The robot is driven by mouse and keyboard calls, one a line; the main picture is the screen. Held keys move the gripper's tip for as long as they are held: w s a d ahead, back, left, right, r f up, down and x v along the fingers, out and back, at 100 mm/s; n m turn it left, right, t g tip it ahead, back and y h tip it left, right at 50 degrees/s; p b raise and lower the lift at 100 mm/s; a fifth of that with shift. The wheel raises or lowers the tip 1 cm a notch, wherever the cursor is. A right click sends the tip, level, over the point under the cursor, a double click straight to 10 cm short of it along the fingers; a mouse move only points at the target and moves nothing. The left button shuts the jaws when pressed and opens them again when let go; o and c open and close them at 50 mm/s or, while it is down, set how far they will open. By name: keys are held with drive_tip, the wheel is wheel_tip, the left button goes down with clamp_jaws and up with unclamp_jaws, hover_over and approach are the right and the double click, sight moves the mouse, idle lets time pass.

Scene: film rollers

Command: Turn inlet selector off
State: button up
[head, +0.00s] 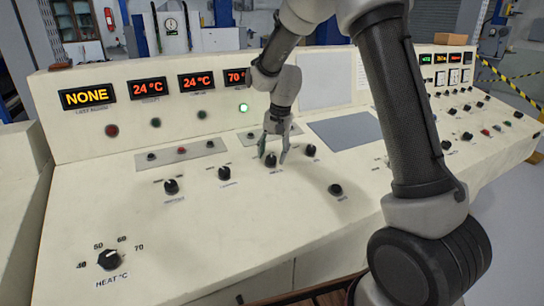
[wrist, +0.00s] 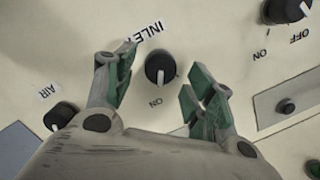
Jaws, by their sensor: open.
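The inlet selector is a round black knob (wrist: 160,67) with a white pointer line, on the cream panel beside a partly covered label starting "INLE". In the wrist view its pointer line is on the side facing the "ON" print. My gripper (wrist: 157,82) is open, with one green-padded finger on each side of the knob and gaps between pads and knob. In the head view my gripper (head: 273,155) points down at the same knob (head: 271,161). Its "OFF" print is not visible in the wrist view.
Other black knobs stand close by: one at left (head: 224,173), one at right (head: 311,150), and one farther forward (head: 335,189). The AIR knob (wrist: 60,116) is near one finger. A heat dial (head: 111,259) sits at the front left. Red displays (head: 150,88) line the back.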

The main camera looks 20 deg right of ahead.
drive_tip(key=shift+a+f, duration=0.1)
drive_tip(key=shift+f, duration=0.65)
drive_tip(key=c, duration=1)
drive_tip(key=shift+n, duration=0.4)
drive_tip(key=n, duration=0.2)
drive_tip(key=n+h, duration=0.1)
drive_tip(key=n, duration=0.2)
drive_tip(key=shift+w+a, duration=0.1)
drive_tip(key=shift+a, duration=0.1)
drive_tip(key=n+h, duration=0.1)
drive_tip(key=n, duration=0.4)
drive_tip(key=shift+a+n, duration=0.1)
drive_tip(key=shift+n, duration=0.3)
